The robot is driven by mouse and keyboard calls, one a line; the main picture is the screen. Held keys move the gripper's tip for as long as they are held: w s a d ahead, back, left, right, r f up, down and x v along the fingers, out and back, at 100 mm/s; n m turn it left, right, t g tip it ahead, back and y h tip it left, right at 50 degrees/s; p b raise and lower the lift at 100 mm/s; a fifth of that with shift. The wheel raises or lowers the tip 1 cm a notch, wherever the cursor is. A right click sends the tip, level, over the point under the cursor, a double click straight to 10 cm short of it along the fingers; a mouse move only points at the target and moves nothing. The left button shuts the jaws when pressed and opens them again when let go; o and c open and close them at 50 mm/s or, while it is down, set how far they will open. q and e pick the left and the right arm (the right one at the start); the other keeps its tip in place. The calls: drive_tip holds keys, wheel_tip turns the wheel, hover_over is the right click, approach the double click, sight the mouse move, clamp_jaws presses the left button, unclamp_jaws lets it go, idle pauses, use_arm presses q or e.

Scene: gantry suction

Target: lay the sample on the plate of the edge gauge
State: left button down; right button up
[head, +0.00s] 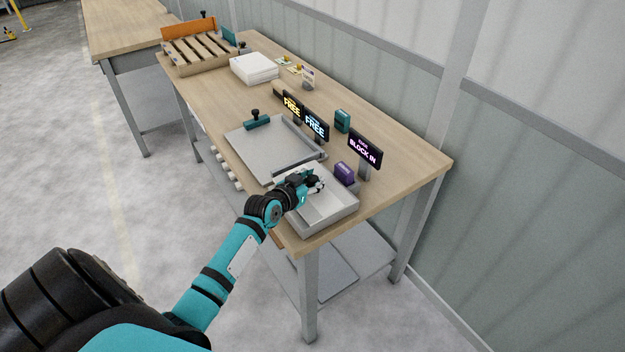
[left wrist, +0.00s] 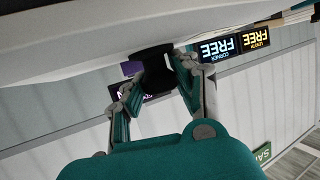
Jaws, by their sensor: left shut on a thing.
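The edge gauge is a grey plate (head: 268,148) with raised rails on its far and right sides, beside small screens reading FREE. A teal block with a black knob (head: 257,121) sits at its far left edge. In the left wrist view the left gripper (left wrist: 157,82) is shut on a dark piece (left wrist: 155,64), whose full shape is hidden. I cannot tell whether this is the sample. My right gripper is out of view.
A purple block (head: 345,173) and a BLOCK IN screen (head: 365,148) stand behind the tray. Another teal block (head: 342,120) stands near the wall. A white stack (head: 254,68) and a slatted wooden rack (head: 198,53) are farther along the bench (head: 415,172).

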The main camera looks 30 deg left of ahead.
use_arm(q)
drive_tip(key=shift+f+b, duration=0.3)
drive_tip(key=shift+f, duration=0.15)
drive_tip(key=c, duration=0.9)
unclamp_jaws()
drive_tip(key=shift+s, duration=0.1)
drive_tip(key=v, duration=1.2)
